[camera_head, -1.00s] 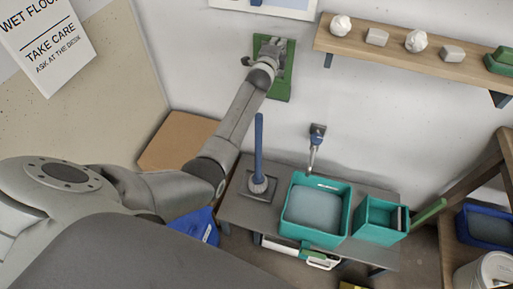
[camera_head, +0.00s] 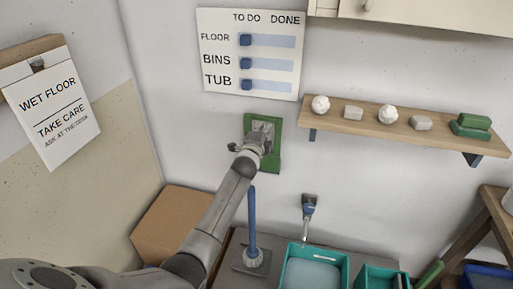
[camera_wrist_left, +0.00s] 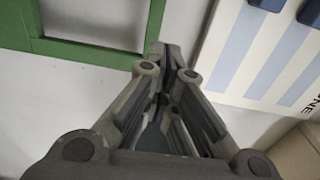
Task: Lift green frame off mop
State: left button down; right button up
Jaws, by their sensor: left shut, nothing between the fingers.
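The green frame (camera_head: 277,142) is upright against the white wall. My left gripper (camera_head: 262,128) is in front of it, covering part of its middle; its fingers are shut and empty. In the left wrist view the green frame (camera_wrist_left: 92,53) shows at the upper left, and the shut fingertips (camera_wrist_left: 170,52) are just right of its corner; I cannot tell whether they touch it. A blue-handled mop or brush (camera_head: 252,215) stands upright with its pale head down on a grey base, below the frame and apart from it. My right gripper is not in view.
A to-do board (camera_head: 248,50) hangs above the frame. A wooden shelf (camera_head: 385,122) with several small objects is to the right. Teal tubs (camera_head: 316,250) stand on the grey bench below. A blue-headed tool (camera_head: 308,205) is at the wall. A cardboard box (camera_head: 180,222) is at lower left.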

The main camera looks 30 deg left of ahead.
pick_arm(q)
jog(key=b+v, duration=0.1)
jog(key=v, duration=0.6)
jog(key=shift+s+f, duration=0.35)
jog(key=shift+f, duration=0.15)
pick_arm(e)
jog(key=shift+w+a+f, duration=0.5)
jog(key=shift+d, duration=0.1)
pick_arm(q)
jog(key=shift+w+f, duration=0.1)
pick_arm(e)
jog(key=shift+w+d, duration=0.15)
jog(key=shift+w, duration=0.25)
